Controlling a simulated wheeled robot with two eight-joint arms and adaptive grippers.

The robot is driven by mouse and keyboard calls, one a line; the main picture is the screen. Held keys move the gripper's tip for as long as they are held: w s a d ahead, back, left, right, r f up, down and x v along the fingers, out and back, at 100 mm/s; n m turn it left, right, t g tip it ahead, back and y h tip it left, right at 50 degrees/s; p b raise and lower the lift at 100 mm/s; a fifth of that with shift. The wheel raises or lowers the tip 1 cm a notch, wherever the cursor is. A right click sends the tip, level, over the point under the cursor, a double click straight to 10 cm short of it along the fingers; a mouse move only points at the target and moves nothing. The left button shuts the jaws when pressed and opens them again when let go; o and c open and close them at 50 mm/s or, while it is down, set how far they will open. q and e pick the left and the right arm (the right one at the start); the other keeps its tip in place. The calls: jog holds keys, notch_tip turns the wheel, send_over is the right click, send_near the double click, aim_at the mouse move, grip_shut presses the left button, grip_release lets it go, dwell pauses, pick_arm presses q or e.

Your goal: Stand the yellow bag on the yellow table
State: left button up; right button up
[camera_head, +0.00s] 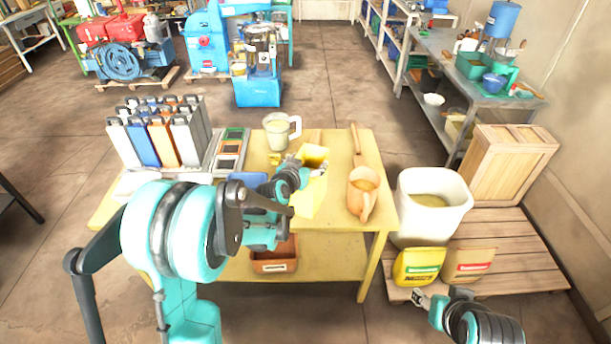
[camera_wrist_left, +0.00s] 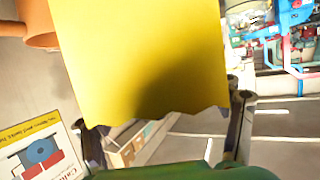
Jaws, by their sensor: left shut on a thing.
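My left gripper (camera_head: 305,176) is shut on a plain yellow bag (camera_head: 312,198), holding it by its side over the right half of the yellow table (camera_head: 345,225). The bag looks roughly upright, with its darker yellow top towards the back. I cannot tell whether its bottom touches the table. In the left wrist view the yellow bag (camera_wrist_left: 140,60) fills the upper middle. My right gripper (camera_head: 420,299) is low at the right, beside the pallet; its jaws are too small to judge.
An orange scoop (camera_head: 362,193) lies right of the bag, and a clear jug (camera_head: 279,132) stands behind. Several upright files (camera_head: 160,138) fill the left. A white bin (camera_head: 432,205), a yellow sack with a green label (camera_head: 418,267) and a brown sack (camera_head: 468,265) are on the pallet.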

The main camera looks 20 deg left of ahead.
pick_arm(q)
jog(key=f, duration=0.1)
jog(key=a+f+b, duration=0.1)
jog(key=f, duration=0.1)
jog(key=w+f+b, duration=0.1)
jog(key=f, duration=0.1)
jog(key=shift+w+a, duration=0.1)
jog(key=shift+a, duration=0.1)
jog(key=o, duration=1.9)
jog(key=shift+f, duration=0.1)
